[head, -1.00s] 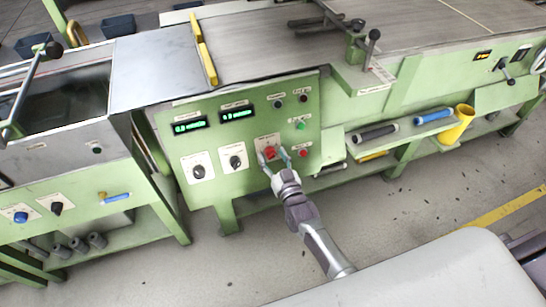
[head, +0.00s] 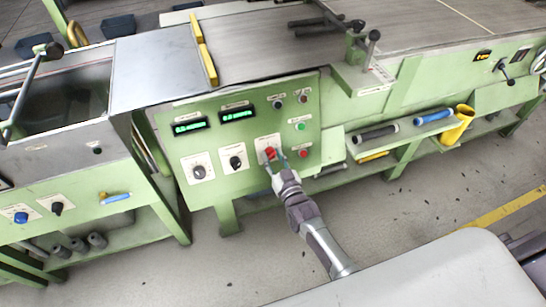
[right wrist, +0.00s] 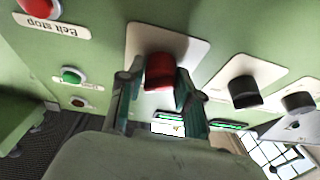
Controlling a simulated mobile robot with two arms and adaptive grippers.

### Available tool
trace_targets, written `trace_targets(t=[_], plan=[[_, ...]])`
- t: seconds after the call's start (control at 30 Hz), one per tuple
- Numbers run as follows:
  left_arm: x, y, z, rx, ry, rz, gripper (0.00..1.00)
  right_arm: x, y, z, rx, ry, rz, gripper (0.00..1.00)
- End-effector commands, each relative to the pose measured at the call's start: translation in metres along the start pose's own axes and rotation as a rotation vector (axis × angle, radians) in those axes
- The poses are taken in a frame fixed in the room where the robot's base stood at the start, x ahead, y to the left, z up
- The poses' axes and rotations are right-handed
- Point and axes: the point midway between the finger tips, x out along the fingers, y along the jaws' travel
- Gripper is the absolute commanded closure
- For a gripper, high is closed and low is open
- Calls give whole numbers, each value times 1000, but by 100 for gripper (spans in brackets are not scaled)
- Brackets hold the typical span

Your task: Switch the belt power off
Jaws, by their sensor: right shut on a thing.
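A red rotary knob (head: 269,152) sits on a white label plate (head: 264,141) on the green control panel (head: 218,172). It shows large in the right wrist view (right wrist: 159,72), with its plate behind it. My right gripper (head: 274,164) reaches up to the panel from below. In the right wrist view its two fingers (right wrist: 159,90) are on either side of the red knob and shut on it. The fingers hide part of the knob's sides, and I cannot read the plate's label. My left gripper is not in view.
Two black knobs (head: 235,161) (head: 199,171) are left of the red one. Green (head: 300,126) and red (head: 303,153) buttons are to its right; the red one is labelled "Belt stop" in the wrist view (right wrist: 40,7). Two lit displays (head: 237,115) are above. Floor in front is clear.

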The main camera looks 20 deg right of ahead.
Motion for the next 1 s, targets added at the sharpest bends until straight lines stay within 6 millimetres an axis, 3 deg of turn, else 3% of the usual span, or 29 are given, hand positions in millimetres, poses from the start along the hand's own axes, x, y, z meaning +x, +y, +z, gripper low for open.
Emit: trace_targets(t=[1.0], plan=[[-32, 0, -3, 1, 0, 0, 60, 1, 5, -5, -778, -41, -306, 100]])
